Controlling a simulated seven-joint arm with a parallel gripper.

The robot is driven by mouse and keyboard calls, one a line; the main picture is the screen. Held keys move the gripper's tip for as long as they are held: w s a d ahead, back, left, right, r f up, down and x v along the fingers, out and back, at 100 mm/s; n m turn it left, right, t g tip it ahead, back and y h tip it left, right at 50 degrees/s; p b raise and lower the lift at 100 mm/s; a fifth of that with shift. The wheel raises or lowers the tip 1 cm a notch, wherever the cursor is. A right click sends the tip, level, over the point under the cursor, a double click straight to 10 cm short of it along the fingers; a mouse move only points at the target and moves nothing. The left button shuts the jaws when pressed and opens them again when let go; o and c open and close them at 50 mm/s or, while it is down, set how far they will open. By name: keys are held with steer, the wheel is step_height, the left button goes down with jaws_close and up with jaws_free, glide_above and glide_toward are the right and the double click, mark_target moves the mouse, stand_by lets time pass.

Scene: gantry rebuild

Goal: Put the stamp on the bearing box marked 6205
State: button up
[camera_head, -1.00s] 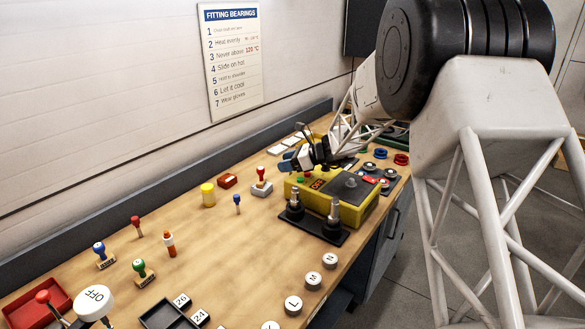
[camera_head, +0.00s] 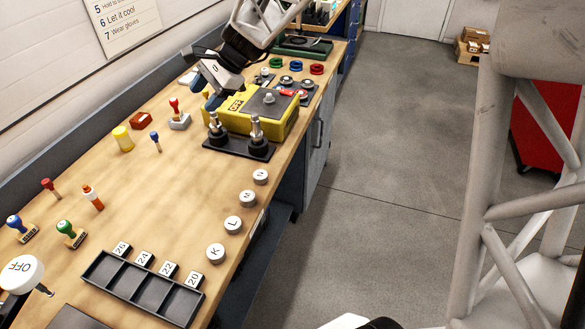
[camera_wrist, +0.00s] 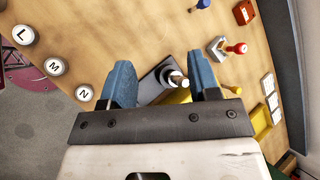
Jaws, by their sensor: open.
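Several stamps are in the head view: a red-handled stamp on a grey base (camera_head: 179,121), a blue-handled one (camera_head: 16,224) and a green-handled one (camera_head: 67,230). The red-handled stamp's knob (camera_wrist: 238,48) also shows in the wrist view, right of the fingers. My gripper (camera_head: 212,98) is over the back left of the yellow unit, to the right of that stamp. In the wrist view its blue fingers (camera_wrist: 160,66) are apart, with nothing held between them. Small white and yellow boxes (camera_wrist: 258,120) lie at the wrist view's right. I can read no 6205 mark.
The yellow unit (camera_head: 225,118) and a black plate with two metal posts (camera_head: 240,149) stand close below my gripper. A yellow cylinder (camera_head: 123,139), red block (camera_head: 141,120) and lettered white knobs (camera_head: 233,224) are around. The bench middle is mostly clear.

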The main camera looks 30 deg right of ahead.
steer(key=s+d+n+h, duration=0.3)
steer(key=s+n, duration=0.3)
steer(key=s, duration=1)
steer(key=s+d+n+h, duration=0.4)
steer(key=s+n+h, duration=0.1)
steer(key=s, duration=1.1)
steer(key=shift+s+d+r+n+t, duration=0.15)
steer(key=shift+s+n+t, duration=0.15)
steer(key=shift+n, duration=0.6)
